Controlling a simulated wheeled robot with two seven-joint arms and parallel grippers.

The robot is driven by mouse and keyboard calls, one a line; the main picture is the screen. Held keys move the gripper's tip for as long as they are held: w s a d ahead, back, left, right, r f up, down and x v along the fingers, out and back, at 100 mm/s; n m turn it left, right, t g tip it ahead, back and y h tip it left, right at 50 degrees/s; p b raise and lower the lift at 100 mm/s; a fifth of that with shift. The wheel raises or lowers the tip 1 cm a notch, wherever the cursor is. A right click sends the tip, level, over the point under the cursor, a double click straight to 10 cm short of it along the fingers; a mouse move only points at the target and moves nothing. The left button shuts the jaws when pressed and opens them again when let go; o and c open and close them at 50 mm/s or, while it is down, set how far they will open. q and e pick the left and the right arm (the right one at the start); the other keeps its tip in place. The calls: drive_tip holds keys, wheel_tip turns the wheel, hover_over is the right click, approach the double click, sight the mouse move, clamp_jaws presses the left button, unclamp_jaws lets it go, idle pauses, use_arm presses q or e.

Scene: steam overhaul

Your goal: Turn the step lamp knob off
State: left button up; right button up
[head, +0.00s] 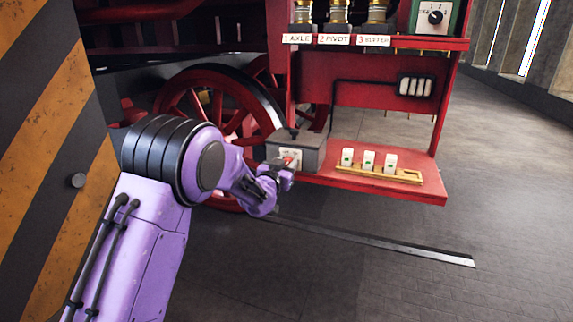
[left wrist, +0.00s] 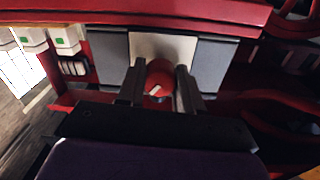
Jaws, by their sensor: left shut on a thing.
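The step lamp knob is a red round knob with a white pointer mark (left wrist: 158,82), on a pale plate (left wrist: 163,46) on the front of a grey box (head: 309,150). In the head view the red knob (head: 290,161) is partly covered by my gripper. My left gripper (head: 283,172) reaches the front of the box. In the left wrist view the dark fingers of my left gripper (left wrist: 160,88) are closed around the knob, one on each side. The white mark lies slanted in that view. My right gripper is not in view.
The grey box stands on a red step (head: 400,187). A wooden strip (head: 405,177) with several white switches lies to its right. A red spoked wheel (head: 180,92) is behind my arm. A striped pillar (head: 40,200) stands at left. The floor at right is clear.

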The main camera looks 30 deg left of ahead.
use_arm(q)
drive_tip(key=shift+n, duration=0.3)
drive_tip(key=n, duration=0.6)
drive_tip(key=shift+a+n, duration=0.1)
drive_tip(key=shift+n, duration=0.2)
drive_tip(key=n+b, duration=0.1)
drive_tip(key=n, duration=0.2)
drive_tip(key=shift+n, duration=0.3)
drive_tip(key=shift+n+b, duration=0.4)
drive_tip(key=shift+n, duration=1.2)
drive_tip(key=o, duration=1)
drive_tip(key=shift+o, duration=0.2)
